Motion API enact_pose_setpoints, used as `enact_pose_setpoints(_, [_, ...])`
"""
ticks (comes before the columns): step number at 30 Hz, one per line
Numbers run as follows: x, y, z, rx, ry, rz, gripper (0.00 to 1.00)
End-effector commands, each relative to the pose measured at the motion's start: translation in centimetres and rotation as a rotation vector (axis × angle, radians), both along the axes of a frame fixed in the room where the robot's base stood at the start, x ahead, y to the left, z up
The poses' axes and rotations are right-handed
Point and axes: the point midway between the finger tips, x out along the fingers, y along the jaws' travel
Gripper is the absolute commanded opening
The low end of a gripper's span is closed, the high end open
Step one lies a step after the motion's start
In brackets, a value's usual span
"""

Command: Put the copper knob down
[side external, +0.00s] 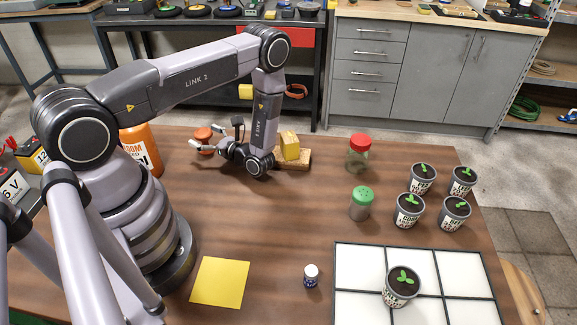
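My gripper (207,146) is low over the back left of the brown table, turned sideways with its fingers pointing left. A copper-orange round knob (203,134) is right at the fingertips. Part of the same colour shows just below them. The fingers partly cover the knob. The view is too small to tell whether they are closed on it or only beside it, or whether it touches the table.
A yellow block (289,146) on a wooden board (297,162) stands close right of my wrist. An orange bottle (146,150) stands left of the fingers. Red-lidded (359,155) and green-lidded jars (361,204) and several potted seedlings are right. The table's middle is clear.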

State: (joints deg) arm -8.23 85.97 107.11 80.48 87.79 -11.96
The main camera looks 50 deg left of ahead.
Motion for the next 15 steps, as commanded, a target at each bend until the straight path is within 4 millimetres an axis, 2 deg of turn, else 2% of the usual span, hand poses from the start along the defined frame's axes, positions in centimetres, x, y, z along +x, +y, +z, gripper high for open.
enact_pose_setpoints(9, [0.0,0.0,0.4,0.0,-0.001,0.0,0.81])
enact_pose_setpoints(11, [0.3,-0.6,0.4,0.0,-0.001,-0.003,0.81])
enact_pose_setpoints(15, [1.1,-3.1,0.3,0.001,-0.002,-0.007,0.81])
